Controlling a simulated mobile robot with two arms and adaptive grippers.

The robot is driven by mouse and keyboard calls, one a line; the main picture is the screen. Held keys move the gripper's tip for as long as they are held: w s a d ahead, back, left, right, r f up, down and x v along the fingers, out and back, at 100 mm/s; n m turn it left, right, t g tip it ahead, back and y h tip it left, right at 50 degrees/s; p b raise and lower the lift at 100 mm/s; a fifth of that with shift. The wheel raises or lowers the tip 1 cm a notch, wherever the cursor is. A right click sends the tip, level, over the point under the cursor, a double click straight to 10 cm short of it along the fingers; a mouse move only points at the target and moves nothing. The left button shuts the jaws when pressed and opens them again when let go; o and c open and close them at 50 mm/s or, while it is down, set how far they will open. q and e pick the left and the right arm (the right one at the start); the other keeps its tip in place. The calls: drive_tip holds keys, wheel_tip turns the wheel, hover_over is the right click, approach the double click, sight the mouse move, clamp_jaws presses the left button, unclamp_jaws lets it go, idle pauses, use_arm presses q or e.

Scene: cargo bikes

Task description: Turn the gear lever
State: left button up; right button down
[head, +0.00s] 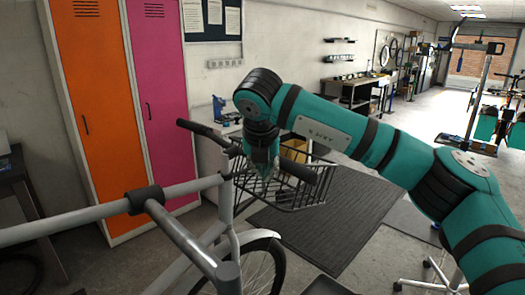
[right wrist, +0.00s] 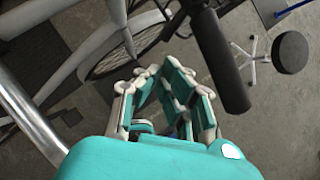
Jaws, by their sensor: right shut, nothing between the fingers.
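The grey cargo bike (head: 228,215) stands in front of me. Its handlebar has a black grip at the near right end (head: 299,171) and another at the far left end (head: 194,128). My right gripper (head: 263,182) points down beside the near grip, in front of the wire basket. My left gripper is not in view.
A black wire basket (head: 310,192) is just behind the handlebar. Orange (head: 92,110) and pink (head: 160,90) lockers stand at the left wall. A dark mat (head: 325,235) covers the floor behind. A round stool (right wrist: 290,52) stands right in the wrist view.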

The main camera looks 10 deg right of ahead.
use_arm(q)
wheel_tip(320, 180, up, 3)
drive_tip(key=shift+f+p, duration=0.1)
drive_tip(key=shift+p, duration=1.05)
use_arm(e)
drive_tip(key=w+d+f, duration=0.1)
drive_tip(key=w+f, duration=0.3)
drive_tip(key=shift+w+f, duration=0.2)
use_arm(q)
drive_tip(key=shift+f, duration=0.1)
